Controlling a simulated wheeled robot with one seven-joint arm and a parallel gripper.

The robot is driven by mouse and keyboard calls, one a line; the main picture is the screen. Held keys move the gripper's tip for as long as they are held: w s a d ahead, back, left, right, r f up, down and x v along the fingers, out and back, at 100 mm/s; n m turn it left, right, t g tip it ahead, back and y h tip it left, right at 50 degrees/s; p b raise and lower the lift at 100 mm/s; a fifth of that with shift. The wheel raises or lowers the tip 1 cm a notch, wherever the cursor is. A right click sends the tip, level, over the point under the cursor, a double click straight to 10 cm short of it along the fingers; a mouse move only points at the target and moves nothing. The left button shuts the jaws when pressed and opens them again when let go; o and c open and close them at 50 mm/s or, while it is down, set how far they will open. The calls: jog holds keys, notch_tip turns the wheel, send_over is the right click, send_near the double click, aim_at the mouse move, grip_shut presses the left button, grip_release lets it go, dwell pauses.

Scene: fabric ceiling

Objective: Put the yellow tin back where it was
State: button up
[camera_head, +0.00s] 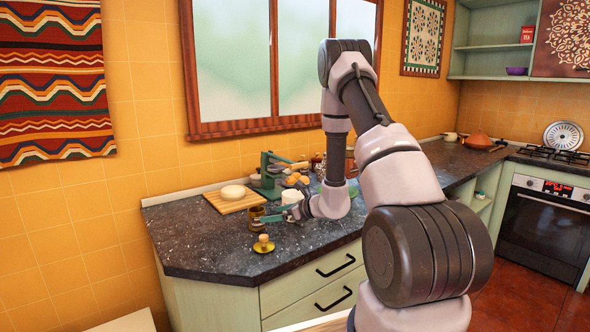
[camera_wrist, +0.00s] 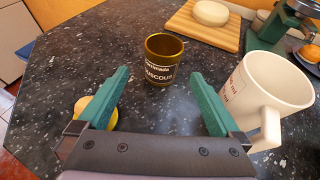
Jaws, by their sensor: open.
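The yellow tin, an olive-yellow open-topped can with the word "couscous" on it, stands upright on the dark counter. It shows in the wrist view (camera_wrist: 164,62) ahead of and between my fingertips, and in the head view (camera_head: 256,212) at the left of my gripper. My gripper (camera_wrist: 162,82) is open and empty, with its teal fingers apart on either side of the line to the tin. In the head view my gripper (camera_head: 271,217) is low over the counter. A yellow lid-like piece with a wooden knob (camera_head: 263,244) lies near the front edge, partly hidden by the left finger in the wrist view.
A white mug (camera_wrist: 277,82) stands close to the right finger. A wooden board (camera_wrist: 203,30) with a round white cheese-like piece (camera_wrist: 211,12) lies behind the tin. A green press-like device (camera_head: 268,172) and oranges stand farther back. The counter's left part is clear.

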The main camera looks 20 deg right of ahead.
jog(key=s+a+r+n+g+y, duration=0.1)
jog(key=s+a+r+n+g, duration=0.2)
jog(key=r, duration=0.4)
jog(key=s+a+r+n+g, duration=0.1)
jog(key=s+a+r+n, duration=0.2)
jog(key=s+r+n, duration=0.35)
jog(key=s+a+r+n+g+y, duration=0.1)
jog(key=s+a+r+n+g, duration=0.15)
jog(key=r, duration=0.65)
jog(key=s+d+r+n+t+h, duration=0.1)
jog(key=s+d+r+n+h, duration=0.3)
jog(key=s, duration=0.6)
jog(key=s+d+r+n+t+h, duration=0.2)
jog(key=s+d+r+n+h, duration=0.3)
jog(key=s, duration=0.5)
notch_tip(320, 180, up, 3)
jog(key=d+n, duration=0.1)
jog(key=n, duration=0.1)
jog(key=shift+s+n, duration=0.25)
jog(key=shift+n, duration=0.05)
